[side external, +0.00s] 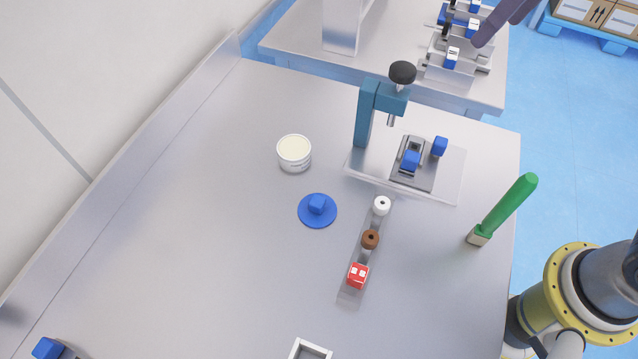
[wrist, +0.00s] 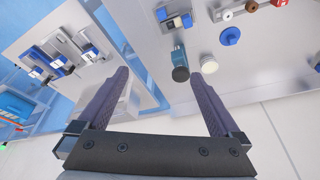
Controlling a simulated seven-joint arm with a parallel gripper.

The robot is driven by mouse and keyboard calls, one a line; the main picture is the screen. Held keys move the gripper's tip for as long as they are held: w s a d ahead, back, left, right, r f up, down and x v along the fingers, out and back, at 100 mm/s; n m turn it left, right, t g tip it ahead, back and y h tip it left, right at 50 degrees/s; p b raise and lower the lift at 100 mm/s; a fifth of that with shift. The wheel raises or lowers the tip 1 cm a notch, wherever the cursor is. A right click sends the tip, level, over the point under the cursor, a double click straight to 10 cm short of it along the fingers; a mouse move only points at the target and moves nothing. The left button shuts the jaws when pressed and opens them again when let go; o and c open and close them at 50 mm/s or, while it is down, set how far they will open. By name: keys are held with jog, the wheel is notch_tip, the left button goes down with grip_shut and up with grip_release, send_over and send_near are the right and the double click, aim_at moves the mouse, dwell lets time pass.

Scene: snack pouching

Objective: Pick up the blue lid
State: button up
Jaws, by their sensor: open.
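The blue lid (side external: 325,220) lies flat on the grey table, a round disc with a blue block-shaped knob on top. It also shows in the wrist view (wrist: 230,36), beyond the right finger's tip and apart from it. My gripper (wrist: 160,76) is open and empty, with its two dark purple fingers spread wide. In the side view only part of a dark finger shows at the top right, far from the lid and over the rear table. A white tub (side external: 294,155) stands just behind the lid, and its top is pale.
A teal press with a black knob (side external: 402,72) stands on a plate at the back right. A white ring, brown ring and red block (side external: 358,275) line a strip right of the lid. A green-handled tool (side external: 510,203) stands farther right. The table left of the lid is clear.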

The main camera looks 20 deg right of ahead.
jog(key=w+a+f+n+g, duration=0.1)
jog(key=w+a+f, duration=0.1)
jog(key=a, duration=0.5)
jog(key=w+a+f+n+g, duration=0.1)
jog(key=w+a+f+n, duration=0.15)
jog(key=a, duration=0.35)
jog(key=n+g+h, duration=0.1)
jog(key=n, duration=0.1)
send_near(314, 199)
jog(key=f, duration=0.5)
jog(key=shift+w+d, duration=0.1)
jog(key=shift+w, duration=0.1)
jog(key=shift+f, duration=2.65)
jog(key=c, duration=1.1)
